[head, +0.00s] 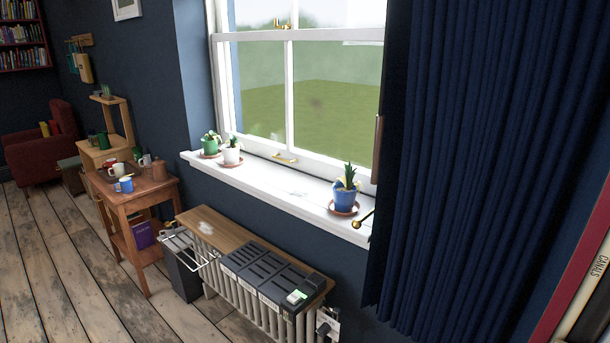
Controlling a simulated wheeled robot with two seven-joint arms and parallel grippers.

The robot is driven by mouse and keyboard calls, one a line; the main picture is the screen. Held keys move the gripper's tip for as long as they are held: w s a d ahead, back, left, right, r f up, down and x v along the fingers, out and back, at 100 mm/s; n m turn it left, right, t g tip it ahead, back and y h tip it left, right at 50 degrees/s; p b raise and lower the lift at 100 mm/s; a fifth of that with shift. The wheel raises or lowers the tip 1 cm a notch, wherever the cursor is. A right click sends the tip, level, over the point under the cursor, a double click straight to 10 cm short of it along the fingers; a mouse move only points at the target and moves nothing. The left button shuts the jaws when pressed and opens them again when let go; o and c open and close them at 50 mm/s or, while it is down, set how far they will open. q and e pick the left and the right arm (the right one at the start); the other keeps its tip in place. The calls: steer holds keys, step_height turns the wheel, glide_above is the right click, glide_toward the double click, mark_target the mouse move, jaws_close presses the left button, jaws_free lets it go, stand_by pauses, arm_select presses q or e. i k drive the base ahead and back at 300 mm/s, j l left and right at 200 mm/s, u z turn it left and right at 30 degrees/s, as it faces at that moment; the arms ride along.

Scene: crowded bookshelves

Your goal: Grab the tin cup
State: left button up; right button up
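Several small cups and pots stand on the wooden side table (141,190) at the left. A blue mug with a pale inside (126,184) is at its front edge. A white mug (118,169) is just behind it. A brown pot (159,170) stands at the right, with a small greyish vessel (145,161) beside it. I cannot tell which of these, if any, is the tin cup; they are small and far off. Neither of my grippers is in view.
A radiator with a wooden top (200,226) and dark slotted units (262,276) stands under the windowsill (270,198), which holds several potted plants. A dark bin (184,268) is beside the table. A blue curtain (490,150) fills the right. The wooden floor (60,270) is clear at the left.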

mark_target(170, 231)
steer(key=i+j, duration=0.4)
steer(key=j, duration=0.25)
steer(key=i+j+z, duration=0.1)
steer(key=i+j, duration=0.15)
